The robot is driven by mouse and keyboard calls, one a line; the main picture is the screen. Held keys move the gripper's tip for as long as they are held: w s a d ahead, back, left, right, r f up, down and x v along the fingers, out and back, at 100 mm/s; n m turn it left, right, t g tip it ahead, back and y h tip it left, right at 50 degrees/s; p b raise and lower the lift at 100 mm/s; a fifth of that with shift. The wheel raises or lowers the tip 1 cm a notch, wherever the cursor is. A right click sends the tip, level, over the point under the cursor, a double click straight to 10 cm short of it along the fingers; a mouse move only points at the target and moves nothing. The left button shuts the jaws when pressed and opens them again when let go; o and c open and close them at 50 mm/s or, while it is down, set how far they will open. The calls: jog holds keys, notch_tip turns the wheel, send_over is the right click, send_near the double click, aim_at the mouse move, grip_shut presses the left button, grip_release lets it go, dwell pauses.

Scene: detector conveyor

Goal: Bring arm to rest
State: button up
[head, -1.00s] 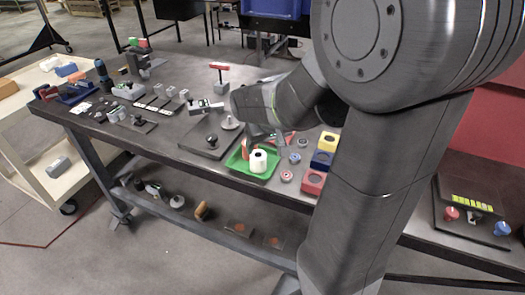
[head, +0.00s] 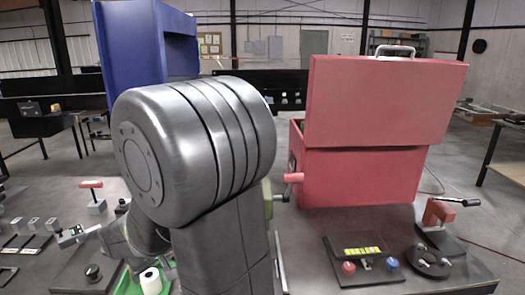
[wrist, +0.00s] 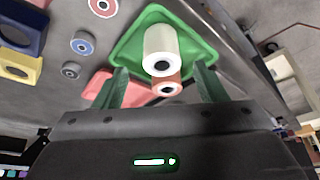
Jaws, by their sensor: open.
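My gripper (wrist: 162,80) is open in the wrist view, with one green finger on each side. Past its fingertips lies the green tray (wrist: 124,46), holding a white cylinder (wrist: 158,38) and a reddish cylinder (wrist: 179,79) with dark hollow ends. I see nothing gripped; the gap to the cylinders is hard to judge. In the head view, the white cylinder (head: 151,281) stands in the tray at the bottom edge. My arm fills the centre-left there and hides the gripper.
A big red box (head: 370,170) stands on the bench to the right, before it a dark panel (head: 365,262) with red and blue knobs. In the wrist view, blue (wrist: 25,30) and yellow blocks (wrist: 18,68) lie left of the tray.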

aim_at(153, 283)
jog(key=x, duration=0.8)
jog(key=shift+f, duration=0.1)
jog(key=shift+f+b, duration=0.3)
jog(key=shift+b, duration=0.15)
jog(key=shift+s, duration=0.1)
jog(key=shift+d+r, duration=0.1)
